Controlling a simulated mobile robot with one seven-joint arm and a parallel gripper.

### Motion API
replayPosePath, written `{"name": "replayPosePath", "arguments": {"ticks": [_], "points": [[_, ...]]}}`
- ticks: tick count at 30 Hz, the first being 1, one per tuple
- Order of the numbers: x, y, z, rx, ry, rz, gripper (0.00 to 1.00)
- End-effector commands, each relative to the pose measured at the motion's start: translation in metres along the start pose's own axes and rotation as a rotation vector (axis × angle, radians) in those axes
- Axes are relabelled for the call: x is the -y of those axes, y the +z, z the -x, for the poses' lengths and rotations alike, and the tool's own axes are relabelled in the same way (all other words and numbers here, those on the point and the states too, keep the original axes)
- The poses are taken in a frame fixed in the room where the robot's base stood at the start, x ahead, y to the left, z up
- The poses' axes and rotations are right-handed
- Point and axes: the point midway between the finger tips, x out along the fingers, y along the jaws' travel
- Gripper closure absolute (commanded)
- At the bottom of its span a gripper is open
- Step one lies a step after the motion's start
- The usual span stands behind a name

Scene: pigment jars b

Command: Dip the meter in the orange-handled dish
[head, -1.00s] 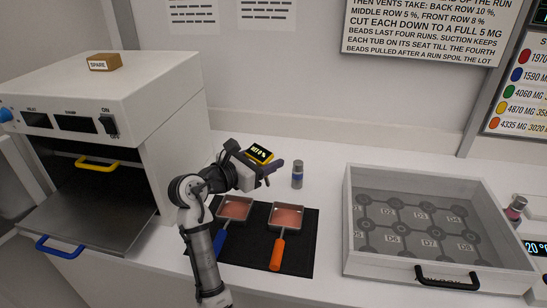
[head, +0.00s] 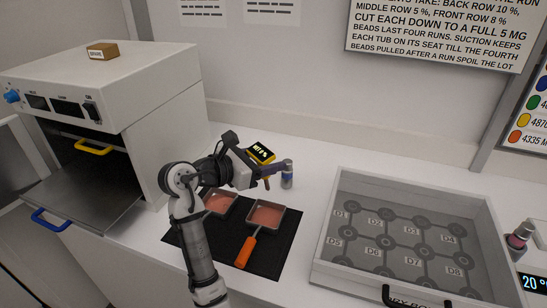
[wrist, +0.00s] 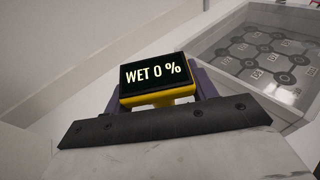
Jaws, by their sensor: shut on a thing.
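The meter (head: 261,152), a yellow block with a dark screen, is held in my gripper (head: 268,173), which is shut on it. In the wrist view the meter (wrist: 155,75) reads "WET 0 %". The orange-handled dish (head: 267,215), a square pan of pinkish-orange contents, lies on a black mat (head: 285,250). Its orange handle (head: 245,252) points toward the front. In the head view the meter and gripper appear behind and above this dish, apart from it. The meter's lower end is hard to make out.
A second dish (head: 220,203) sits left on the mat, partly behind my arm. A small blue-banded bottle (head: 287,175) stands close to the gripper in the picture. A clear-walled box (head: 410,190) with marked seats is at right, an open oven (head: 120,95) at left.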

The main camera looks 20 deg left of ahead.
Motion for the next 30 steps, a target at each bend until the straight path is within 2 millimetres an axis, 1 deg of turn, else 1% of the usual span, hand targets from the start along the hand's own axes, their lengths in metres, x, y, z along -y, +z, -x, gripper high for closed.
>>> {"name": "replayPosePath", "arguments": {"ticks": [6,22,24,30], "points": [[-0.001,-0.001,0.005,-0.006,0.001,0.0,0.66],[-0.001,0.002,0.005,-0.005,0.01,0.001,0.66],[-0.001,-0.006,0.004,-0.005,0.01,0.002,0.66],[0.0,-0.02,0.0,-0.005,0.01,0.002,0.66]]}}
